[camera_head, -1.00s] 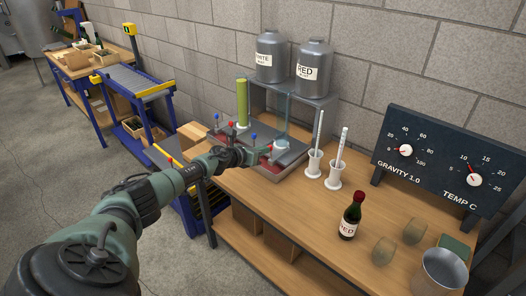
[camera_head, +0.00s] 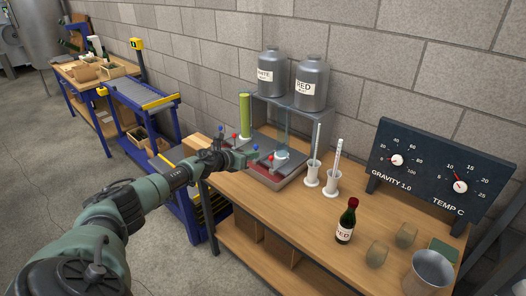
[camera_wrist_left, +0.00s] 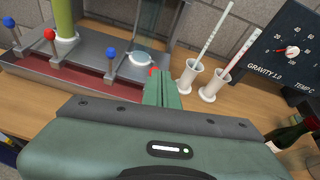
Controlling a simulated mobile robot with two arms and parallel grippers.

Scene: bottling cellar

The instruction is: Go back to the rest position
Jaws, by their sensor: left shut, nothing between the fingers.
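My left arm comes in from the left in the head view. Its gripper (camera_head: 252,155) is shut and empty, just in front of the filling station (camera_head: 290,178) with its red tray and blue and red lever knobs. In the left wrist view the closed green fingers (camera_wrist_left: 162,88) point at the station's right end, where a red knob shows just beyond the tips. Whether they touch it I cannot tell. My right gripper is not in view.
Two tanks (camera_head: 311,76) stand on a shelf behind. A blue-framed conveyor (camera_head: 140,95) is at left; floor lies in front.

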